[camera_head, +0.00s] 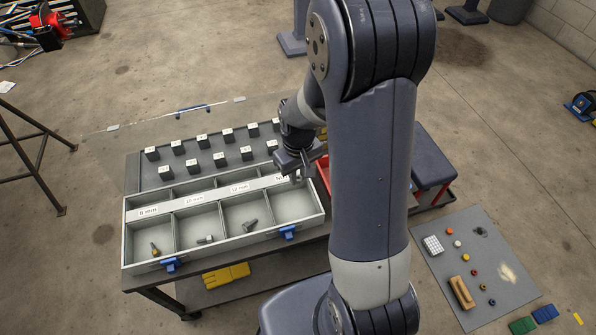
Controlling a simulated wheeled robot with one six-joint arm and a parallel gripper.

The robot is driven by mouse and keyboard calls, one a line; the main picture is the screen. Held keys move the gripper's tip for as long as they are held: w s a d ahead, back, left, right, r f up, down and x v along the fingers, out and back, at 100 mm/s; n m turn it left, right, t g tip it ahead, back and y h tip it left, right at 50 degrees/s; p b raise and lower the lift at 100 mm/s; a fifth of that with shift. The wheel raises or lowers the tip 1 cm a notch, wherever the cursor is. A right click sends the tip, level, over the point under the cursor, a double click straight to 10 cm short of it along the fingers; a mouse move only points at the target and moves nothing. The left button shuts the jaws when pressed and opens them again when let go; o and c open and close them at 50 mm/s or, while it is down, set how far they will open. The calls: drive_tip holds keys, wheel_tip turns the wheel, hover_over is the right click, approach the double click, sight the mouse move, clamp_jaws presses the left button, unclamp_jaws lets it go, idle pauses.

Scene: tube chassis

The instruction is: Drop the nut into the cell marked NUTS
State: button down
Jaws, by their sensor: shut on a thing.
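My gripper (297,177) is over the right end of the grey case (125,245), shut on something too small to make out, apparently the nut. The case has a front row of cells behind a low rim. The rightmost front cell (293,206) looks empty. The label (280,178) behind it starts with N and is partly hidden by my gripper. The other labels read 8 mm (148,212), 10 mm and 12 mm. Each of those cells holds a bolt: a brass-coloured one (154,249), a silver one (206,239) and a dark one (249,225).
The case has blue latches (171,265) on its front and stands on a dark bench. Several dark labelled blocks (202,141) stand behind it. A red tray (322,175) is partly hidden by my arm. A grey mat (425,262) with small parts lies on the floor at right.

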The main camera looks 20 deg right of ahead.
wheel_tip(320, 180, down, 4)
drive_tip(key=shift+r+b, duration=0.2)
drive_tip(key=shift+b, duration=0.8)
drive_tip(key=c, duration=1.2)
unclamp_jaws()
drive_tip(key=shift+c, duration=0.2)
drive_tip(key=shift+r, duration=0.15)
wheel_tip(320, 180, up, 11)
drive_tip(key=p, duration=0.1)
drive_tip(key=shift+f, duration=0.2)
